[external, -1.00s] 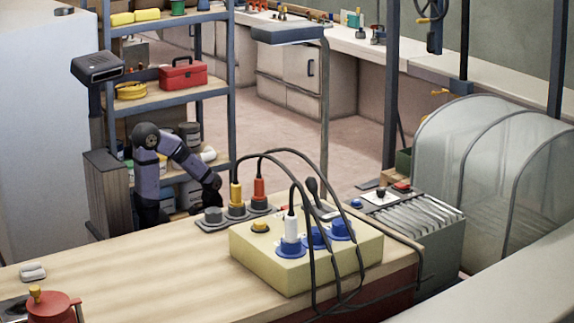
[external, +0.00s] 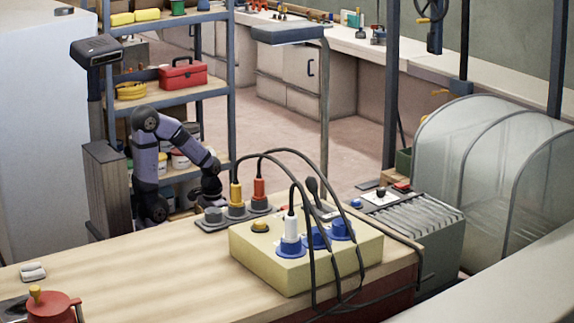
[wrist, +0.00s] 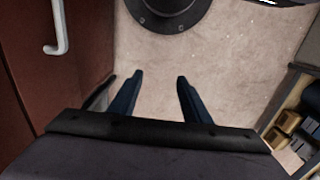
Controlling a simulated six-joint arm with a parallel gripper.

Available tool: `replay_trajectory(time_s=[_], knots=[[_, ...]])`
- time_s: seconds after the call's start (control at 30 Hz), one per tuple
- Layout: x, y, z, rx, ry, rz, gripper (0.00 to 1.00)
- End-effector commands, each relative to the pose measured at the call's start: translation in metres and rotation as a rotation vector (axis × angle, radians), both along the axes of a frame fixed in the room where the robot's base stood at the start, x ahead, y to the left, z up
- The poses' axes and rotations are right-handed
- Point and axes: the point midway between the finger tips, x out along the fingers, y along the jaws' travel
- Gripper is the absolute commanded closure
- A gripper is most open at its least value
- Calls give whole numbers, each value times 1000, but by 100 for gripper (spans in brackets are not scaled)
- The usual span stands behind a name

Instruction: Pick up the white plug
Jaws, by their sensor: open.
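The white plug (external: 291,228) stands upright in a blue socket (external: 291,246) on the cream box at the front of the bench. A black cable rises from its top. My gripper (external: 209,198) is beyond the bench's far edge, to the left of the plug and apart from it. In the wrist view my gripper (wrist: 159,78) is open, with nothing between its two dark fingers. The plug does not show in the wrist view.
The cream box (external: 262,270) also bears empty blue sockets. Behind it, an orange-yellow plug (external: 236,194) and a red-orange plug (external: 259,187) stand in a grey strip (external: 212,224). Black cables (external: 312,262) loop over the box. The bench's left part (external: 130,265) is mostly clear.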

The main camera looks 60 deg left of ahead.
Motion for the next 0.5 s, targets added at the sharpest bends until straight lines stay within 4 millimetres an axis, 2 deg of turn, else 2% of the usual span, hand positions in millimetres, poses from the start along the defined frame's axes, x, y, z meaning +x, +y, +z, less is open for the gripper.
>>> replay_trajectory(time_s=[0.03,0.5], knots=[[0,0,31,0,0,0,56],[0,0,169,0,0,1,56]])
